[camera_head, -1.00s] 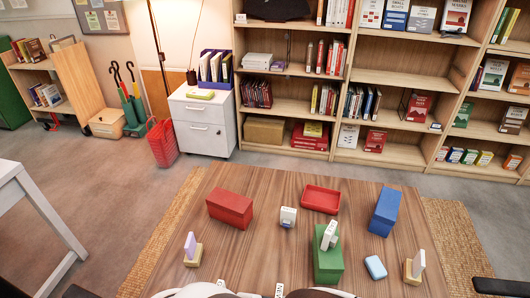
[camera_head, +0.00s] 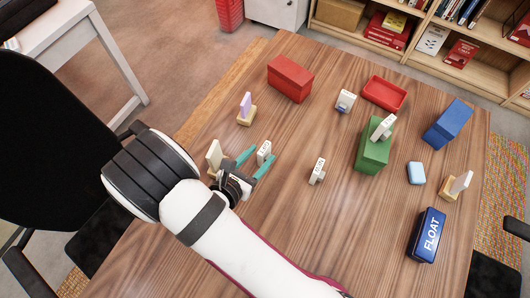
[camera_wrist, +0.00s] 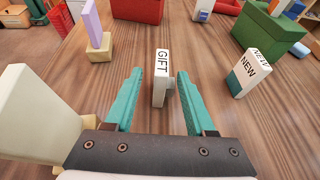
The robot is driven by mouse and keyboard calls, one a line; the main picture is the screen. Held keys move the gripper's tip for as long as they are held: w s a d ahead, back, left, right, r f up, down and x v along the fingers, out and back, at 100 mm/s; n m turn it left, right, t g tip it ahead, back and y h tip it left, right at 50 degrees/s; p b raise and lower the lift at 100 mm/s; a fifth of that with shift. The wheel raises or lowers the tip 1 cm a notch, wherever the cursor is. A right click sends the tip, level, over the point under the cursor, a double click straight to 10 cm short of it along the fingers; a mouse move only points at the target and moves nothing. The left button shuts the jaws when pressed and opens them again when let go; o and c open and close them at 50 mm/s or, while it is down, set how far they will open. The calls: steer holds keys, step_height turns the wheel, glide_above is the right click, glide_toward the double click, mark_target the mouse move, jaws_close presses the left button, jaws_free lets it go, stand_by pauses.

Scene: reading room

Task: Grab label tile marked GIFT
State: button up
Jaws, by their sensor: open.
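The white GIFT tile (camera_wrist: 161,62) stands upright on the wooden table, its black letters legible in the wrist view. In the head view the tile (camera_head: 264,151) is small, at the table's left. My gripper (camera_wrist: 160,72) is open, its teal fingers on either side of the tile. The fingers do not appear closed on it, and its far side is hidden. In the head view my gripper (camera_head: 262,155) reaches in from the lower left.
A NEW tile (camera_wrist: 247,76) stands to the right. A cream block (camera_wrist: 35,110) stands close to my left finger. A lilac panel on a yellow base (camera_wrist: 98,52) is ahead left. A green box (camera_wrist: 265,30) bears another tile.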

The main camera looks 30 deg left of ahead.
steer(key=x, duration=0.3)
steer(key=shift+s, duration=0.1)
jaws_close()
